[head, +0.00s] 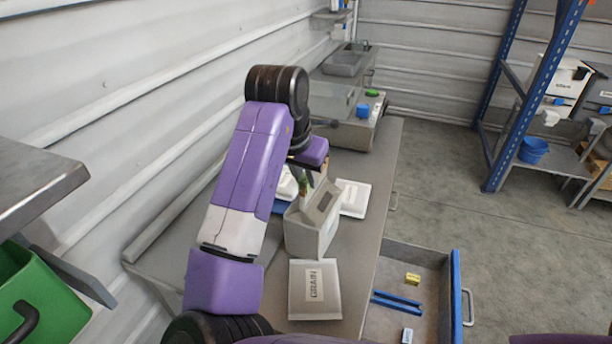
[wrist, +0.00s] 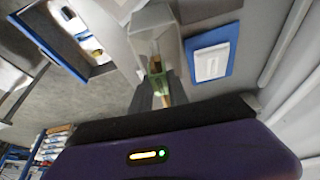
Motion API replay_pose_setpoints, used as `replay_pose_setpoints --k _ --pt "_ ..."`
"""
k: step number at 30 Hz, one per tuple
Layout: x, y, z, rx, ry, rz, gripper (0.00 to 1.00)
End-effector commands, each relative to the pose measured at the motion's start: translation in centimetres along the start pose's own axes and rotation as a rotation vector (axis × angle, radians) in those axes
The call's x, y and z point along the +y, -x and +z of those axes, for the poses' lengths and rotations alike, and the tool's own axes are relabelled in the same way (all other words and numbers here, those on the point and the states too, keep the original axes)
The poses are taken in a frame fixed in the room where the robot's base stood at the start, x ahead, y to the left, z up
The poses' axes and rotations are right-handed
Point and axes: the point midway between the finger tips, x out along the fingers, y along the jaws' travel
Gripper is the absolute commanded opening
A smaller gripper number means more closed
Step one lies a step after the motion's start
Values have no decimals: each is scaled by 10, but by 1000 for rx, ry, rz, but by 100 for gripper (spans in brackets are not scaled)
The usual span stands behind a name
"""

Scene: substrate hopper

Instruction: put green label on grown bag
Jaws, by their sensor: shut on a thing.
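My gripper (head: 306,176) is shut on a small green label (head: 304,186), held just above an upright pale grey bag (head: 302,236) on the bench. In the wrist view the label, green with a tan part (wrist: 156,68), is between the fingertips (wrist: 157,92). The bag (wrist: 150,22) is just beyond it. I cannot tell whether the label touches the bag. The bag has a darker patch near its top. Whether it is the grown bag is not clear. A flat bag marked GRAIN (head: 315,290) lies in front of it.
A white flat item (head: 354,198) lies right of the upright bag. A blue tray with a white piece (wrist: 209,62) is beside it. An open drawer (head: 420,262) at the front right holds blue sticks and a yellow block. Machines stand at the bench's far end.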

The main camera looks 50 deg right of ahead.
Motion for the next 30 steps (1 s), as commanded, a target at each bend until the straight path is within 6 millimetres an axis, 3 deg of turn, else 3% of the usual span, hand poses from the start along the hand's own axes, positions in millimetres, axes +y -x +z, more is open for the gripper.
replay_pose_setpoints --k 13,14,17,24,28,30 --pt "0 0 0 0 0 1 0" --pt "0 0 0 0 0 1 24" --pt "0 0 0 0 0 0 44" --pt "0 0 0 0 0 0 46" --pt "0 0 0 0 0 0 71" --pt "0 0 0 0 0 0 71"
